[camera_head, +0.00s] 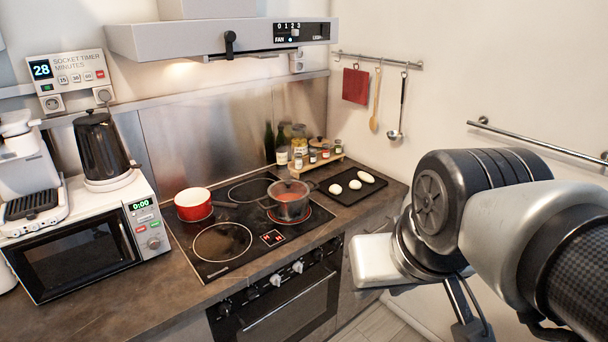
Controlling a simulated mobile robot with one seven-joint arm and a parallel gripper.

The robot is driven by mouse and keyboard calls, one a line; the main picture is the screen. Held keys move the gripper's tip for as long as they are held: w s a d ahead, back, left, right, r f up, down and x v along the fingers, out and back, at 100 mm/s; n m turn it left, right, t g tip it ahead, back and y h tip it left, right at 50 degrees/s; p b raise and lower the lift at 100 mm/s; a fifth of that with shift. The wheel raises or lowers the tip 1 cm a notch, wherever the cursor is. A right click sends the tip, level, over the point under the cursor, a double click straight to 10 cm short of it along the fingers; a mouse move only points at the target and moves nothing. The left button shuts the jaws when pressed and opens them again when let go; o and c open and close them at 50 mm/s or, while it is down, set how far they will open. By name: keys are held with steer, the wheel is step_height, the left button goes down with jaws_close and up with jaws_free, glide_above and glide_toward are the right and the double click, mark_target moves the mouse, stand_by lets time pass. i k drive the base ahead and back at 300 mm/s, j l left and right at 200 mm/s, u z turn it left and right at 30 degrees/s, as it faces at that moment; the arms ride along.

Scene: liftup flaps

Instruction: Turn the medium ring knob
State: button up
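A row of knobs (276,280) runs along the oven's front panel below the black hob (215,262). Some knobs are pale and some dark. Their labels are too small to read, so I cannot tell which one is the medium ring knob. My gripper (376,263) is to the right of the oven front, apart from the knobs. Its pale body shows, but its fingertips are not clear, and I cannot tell whether it is open or shut.
A glass pot (288,199) stands on a ring glowing red at its edge; a red pan (194,204) stands to its left. A dark tray (330,198) with white items lies right of the hob. The oven handle (290,299) sticks out below the knobs.

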mark_target(337, 243)
steer(key=i+l+z, duration=0.1)
steer(key=i+l+u, duration=0.1)
steer(key=l, duration=0.2)
steer(key=l+u, duration=0.1)
steer(key=l, duration=0.25)
steer(key=k, duration=0.55)
steer(key=i+j+u, duration=0.1)
steer(key=i+u, duration=0.75)
steer(key=i+l, duration=0.05)
